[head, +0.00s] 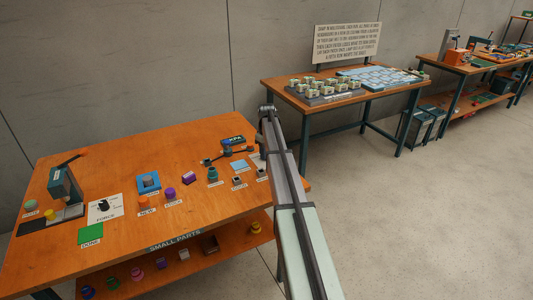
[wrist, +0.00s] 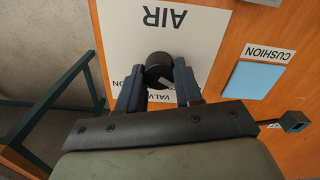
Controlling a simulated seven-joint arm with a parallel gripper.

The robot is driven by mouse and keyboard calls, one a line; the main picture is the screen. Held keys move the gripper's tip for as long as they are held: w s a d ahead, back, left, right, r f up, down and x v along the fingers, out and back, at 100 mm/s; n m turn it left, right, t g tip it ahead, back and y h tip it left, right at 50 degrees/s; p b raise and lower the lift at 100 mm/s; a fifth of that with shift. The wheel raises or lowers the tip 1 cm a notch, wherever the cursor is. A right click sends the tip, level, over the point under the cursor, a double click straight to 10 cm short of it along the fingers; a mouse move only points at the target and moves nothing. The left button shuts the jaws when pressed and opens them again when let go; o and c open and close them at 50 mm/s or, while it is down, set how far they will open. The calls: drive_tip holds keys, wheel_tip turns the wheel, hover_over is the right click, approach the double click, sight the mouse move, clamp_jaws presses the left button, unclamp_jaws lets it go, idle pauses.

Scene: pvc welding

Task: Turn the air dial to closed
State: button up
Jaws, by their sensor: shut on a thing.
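The air dial (wrist: 158,66) is a round black knob on a white plate (wrist: 192,22) marked AIR, which reads upside down in the wrist view. My gripper (wrist: 159,74) has its two blue fingers on either side of the dial and is shut on it. A pale mark shows on the near side of the dial, partly between the fingers. Lettering on the plate beside the fingers is partly covered, so I cannot read the dial's setting. In the head view my arm hides the dial and my gripper.
A light blue pad (wrist: 248,80) with a CUSHION label lies right of the plate in the wrist view. A dark square-ended part (wrist: 293,122) is farther right. The orange bench (head: 130,235) holds a press (head: 65,188) and several small parts. Floor shows beyond the bench edge.

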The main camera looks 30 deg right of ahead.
drive_tip(key=shift+w, duration=0.1)
drive_tip(key=o, duration=1)
drive_tip(key=shift+o, duration=0.2)
wheel_tip(320, 180, up, 14)
drive_tip(key=shift+f, duration=0.1)
